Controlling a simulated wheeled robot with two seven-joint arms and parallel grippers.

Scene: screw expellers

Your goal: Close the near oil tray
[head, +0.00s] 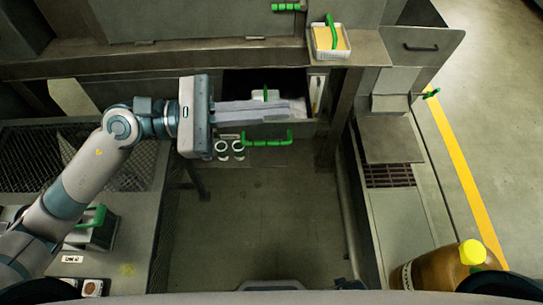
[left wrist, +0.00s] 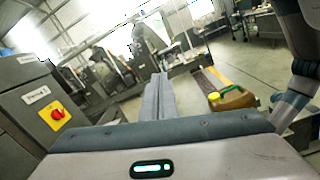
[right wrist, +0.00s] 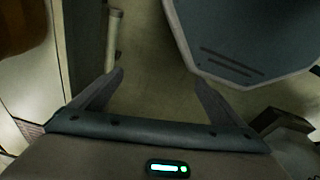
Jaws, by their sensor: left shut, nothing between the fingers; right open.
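A front panel with a green bar handle (head: 264,139) sits at mid-picture in the head view; I take it to be the near oil tray. A dark open space shows behind it, with a small white box with a green grip (head: 264,95) inside. My left gripper (head: 300,108) is shut and empty, its fingers pointing right across this space and hiding part of it. Whether they touch anything is unclear. The shut fingers also show in the left wrist view (left wrist: 158,82). My right gripper (right wrist: 160,85) is open and empty in the right wrist view, above the floor.
A white bin of yellow material (head: 331,42) stands on the ledge behind. A brown jug with a yellow cap (head: 435,270) is at the lower right. A metal post stands right of the opening. Bare floor (head: 262,215) lies in front of the panel.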

